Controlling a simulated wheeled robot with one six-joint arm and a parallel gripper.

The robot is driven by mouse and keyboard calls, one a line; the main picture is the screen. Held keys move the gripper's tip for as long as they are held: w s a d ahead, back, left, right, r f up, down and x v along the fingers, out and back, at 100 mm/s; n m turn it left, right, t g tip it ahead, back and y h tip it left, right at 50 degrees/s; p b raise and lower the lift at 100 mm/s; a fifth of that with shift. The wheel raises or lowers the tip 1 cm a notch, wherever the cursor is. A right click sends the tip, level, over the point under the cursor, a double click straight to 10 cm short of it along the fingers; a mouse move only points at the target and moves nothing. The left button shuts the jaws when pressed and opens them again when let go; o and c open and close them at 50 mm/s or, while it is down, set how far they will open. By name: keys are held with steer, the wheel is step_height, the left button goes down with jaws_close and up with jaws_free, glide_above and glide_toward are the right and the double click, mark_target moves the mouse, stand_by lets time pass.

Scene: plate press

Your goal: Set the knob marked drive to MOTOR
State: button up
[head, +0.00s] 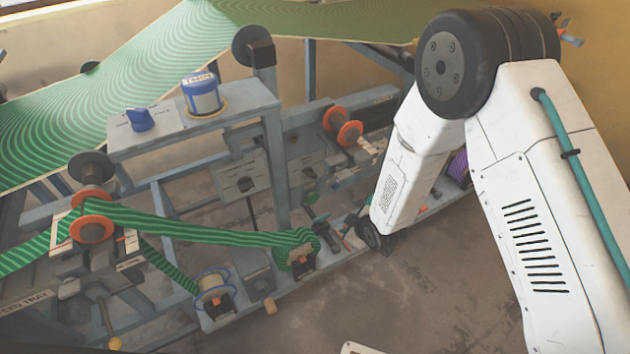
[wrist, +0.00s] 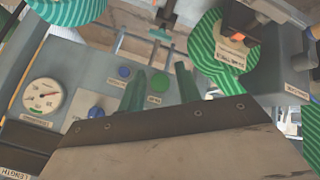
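In the wrist view a grey panel carries a blue knob (wrist: 96,112), partly hidden behind my gripper's body. Small marks beside it are too small to read, so I cannot tell whether it is the drive knob or where it points. My gripper (wrist: 160,82) has two green fingers standing apart with nothing between them. A pale label (wrist: 155,99) shows between the fingers, but I cannot read it surely. In the head view my gripper (head: 375,238) is low by the machine's front rail, its fingers hard to make out. Another blue knob (head: 140,120) is on the upper shelf.
A green striped roll (wrist: 222,50) is close at the right. In the head view, bare floor (head: 430,290) lies in front of the machine.

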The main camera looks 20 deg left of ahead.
steer(key=a+n+t+y, duration=0.2)
steer(key=a+n+y, duration=0.1)
steer(key=a+y, duration=0.15)
steer(key=n+t+y, duration=0.3)
steer(key=t+y, duration=0.1)
glide_toward(312, 178)
steer(key=a, duration=0.1)
steer(key=x, duration=0.7)
steer(key=shift+w+a+r, duration=0.1)
steer(key=shift+w, duration=0.4)
jaws_close()
